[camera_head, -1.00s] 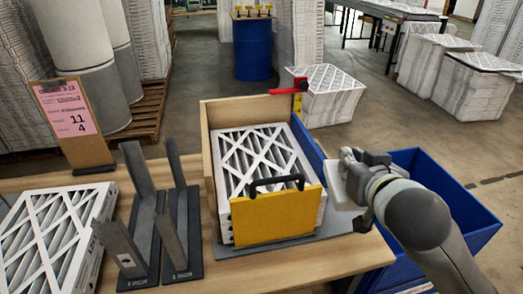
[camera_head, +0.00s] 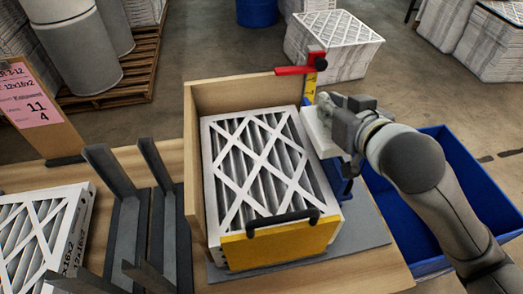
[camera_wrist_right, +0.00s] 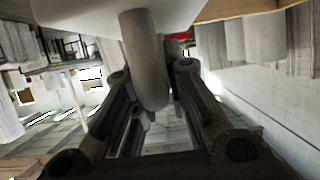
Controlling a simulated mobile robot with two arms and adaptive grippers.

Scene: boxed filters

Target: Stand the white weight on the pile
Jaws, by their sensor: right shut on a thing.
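The white weight (camera_head: 316,134) is a pale flat slab, held at the far right edge of the pile in the head view. My right gripper (camera_head: 338,122) is shut on it, on its right side. In the right wrist view the white weight (camera_wrist_right: 95,12) fills the top, and a grey rounded handle (camera_wrist_right: 146,65) hangs between the fingers. The pile (camera_head: 262,165) is pleated filters with white lattice frames, in an open wooden box (camera_head: 193,150). I cannot tell whether the weight touches the pile or box. My left gripper is not in view.
A yellow plate (camera_head: 280,243) with a black handle stands at the pile's front. A red clamp (camera_head: 300,69) sits at the box's back right corner. Dark upright brackets (camera_head: 125,215) and another filter (camera_head: 40,235) are left. A blue bin (camera_head: 465,190) is right, under my arm.

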